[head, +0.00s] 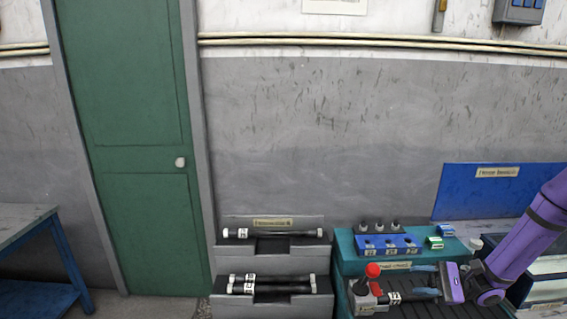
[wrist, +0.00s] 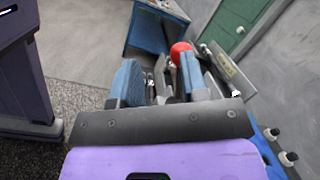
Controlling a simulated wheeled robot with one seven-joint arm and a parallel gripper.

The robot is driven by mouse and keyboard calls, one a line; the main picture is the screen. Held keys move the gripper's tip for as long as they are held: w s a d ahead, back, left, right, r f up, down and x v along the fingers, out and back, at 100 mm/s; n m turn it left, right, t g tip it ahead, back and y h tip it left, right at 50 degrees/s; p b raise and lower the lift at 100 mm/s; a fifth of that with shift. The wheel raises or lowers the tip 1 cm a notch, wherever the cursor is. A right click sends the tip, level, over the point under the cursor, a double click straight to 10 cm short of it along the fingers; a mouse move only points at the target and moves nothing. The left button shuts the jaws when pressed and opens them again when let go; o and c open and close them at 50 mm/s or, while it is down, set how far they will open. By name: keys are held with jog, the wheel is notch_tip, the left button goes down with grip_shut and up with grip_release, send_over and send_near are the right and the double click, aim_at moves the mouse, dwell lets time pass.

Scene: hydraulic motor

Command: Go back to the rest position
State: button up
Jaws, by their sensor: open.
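My gripper (head: 418,281) is at the lower right of the head view, on the end of my purple arm, over the teal bench (head: 345,262). Its two blue fingers are apart and point left, toward a red-topped fixture (head: 373,271). A dark piece with a white label (head: 394,297) lies between the fixture and the fingers. In the wrist view, the open fingers (wrist: 159,72) show with the red knob (wrist: 180,50) just beyond them. I see nothing clearly clamped between them. Whether the fingers touch the labelled piece is unclear.
A grey stepped rack (head: 270,262) holds black cylinders (head: 272,233) left of the bench. A blue holder (head: 388,245) and small green parts (head: 440,238) sit behind my gripper. A blue panel (head: 470,190) stands behind. Floor shows before the green door (head: 140,150); a table (head: 35,240) is far left.

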jog(key=s+a+r+n+t+h, duration=0.1)
jog(key=s+r+n+h, duration=0.3)
jog(key=r, duration=0.6)
jog(key=s+a+r+n+t+h, duration=0.1)
jog(key=s+r+n+t+h, duration=0.1)
jog(key=s+r+h, duration=0.7)
jog(key=s+a+r+n+t+h, duration=0.1)
jog(key=s+r+n+h, duration=0.4)
jog(key=s+r, duration=0.4)
notch_tip(320, 180, up, 3)
jog(key=shift+a+n+t+h, duration=0.3)
jog(key=shift+t+h, duration=0.1)
jog(key=shift+h, duration=0.5)
